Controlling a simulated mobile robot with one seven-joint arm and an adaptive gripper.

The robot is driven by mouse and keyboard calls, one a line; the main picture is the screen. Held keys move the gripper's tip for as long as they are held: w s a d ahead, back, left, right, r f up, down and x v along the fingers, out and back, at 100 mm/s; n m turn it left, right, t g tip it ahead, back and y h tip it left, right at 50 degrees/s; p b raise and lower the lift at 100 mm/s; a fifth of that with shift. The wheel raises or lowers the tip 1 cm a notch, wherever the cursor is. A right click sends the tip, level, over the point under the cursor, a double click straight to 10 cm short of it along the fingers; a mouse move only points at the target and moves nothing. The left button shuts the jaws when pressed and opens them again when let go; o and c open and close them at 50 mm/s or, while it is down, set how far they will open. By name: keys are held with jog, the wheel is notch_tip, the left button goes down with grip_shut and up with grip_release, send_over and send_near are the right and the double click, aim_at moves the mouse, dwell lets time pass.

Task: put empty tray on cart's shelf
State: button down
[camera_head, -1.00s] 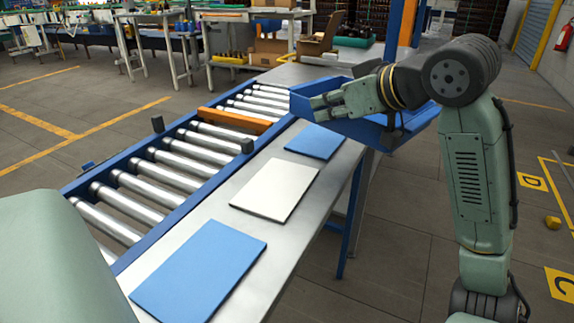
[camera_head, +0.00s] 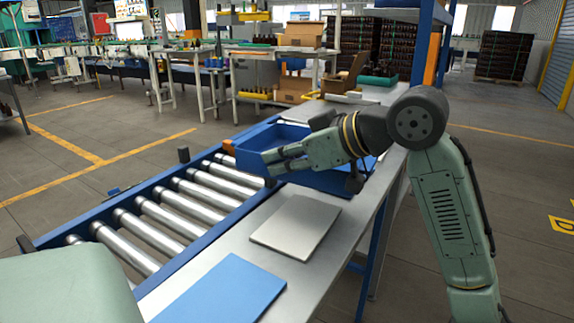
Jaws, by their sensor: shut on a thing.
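The blue tray (camera_head: 322,181) is an open box at the centre of the view, over the far part of the metal table and the conveyor's edge. My gripper (camera_head: 275,163) is shut on the tray and crosses its near side. No contents show in the visible part of the tray; my gripper and arm hide some of its inside. I cannot tell whether its base touches the table. I cannot make out the cart's shelf in this view.
A roller conveyor (camera_head: 165,213) with blue rails runs along the left of the metal table (camera_head: 337,246). A white mat (camera_head: 296,226) and a blue mat (camera_head: 222,291) lie on the table. Cardboard boxes (camera_head: 300,62) stand behind. Open floor lies at right.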

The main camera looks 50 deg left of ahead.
jog(key=w+a, duration=0.3)
jog(key=shift+w+f, duration=0.2)
jog(key=shift+f, duration=0.1)
jog(key=shift+f+p, duration=0.35)
jog(key=shift+f, duration=1.35)
jog(key=shift+d+f, duration=0.1)
jog(key=shift+f, duration=0.5)
jog(key=c, duration=1.8)
grip_release()
jog(key=shift+o, duration=0.2)
jog(key=shift+r, duration=0.1)
